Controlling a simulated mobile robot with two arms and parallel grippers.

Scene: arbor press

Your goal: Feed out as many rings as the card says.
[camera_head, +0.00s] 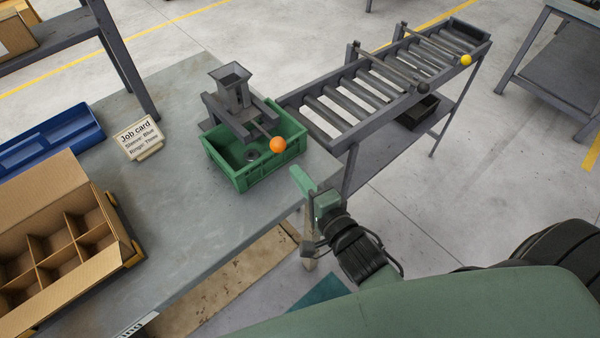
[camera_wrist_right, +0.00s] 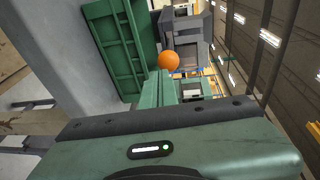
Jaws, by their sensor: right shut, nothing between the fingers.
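The job card (camera_head: 139,138) stands on the bench and reads "Sleeve: Blue" and "Rings: Three". The grey ring feeder (camera_head: 233,100), with a hopper on top, stands at the green bin (camera_head: 242,181). Its lever ends in an orange knob (camera_head: 278,145) over the bin's right side. The knob also shows in the right wrist view (camera_wrist_right: 169,61). A small dark ring (camera_head: 252,155) appears to lie in the bin. My right gripper (camera_head: 297,174) is shut and empty, just in front of and below the knob, apart from it. My left gripper is not in view.
A cardboard box with compartments (camera_head: 98,240) and a blue bin (camera_head: 45,142) sit on the left of the bench. A roller conveyor (camera_head: 345,105) with a yellow knob (camera_head: 466,60) stands behind right. The bench middle (camera_head: 185,210) is clear.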

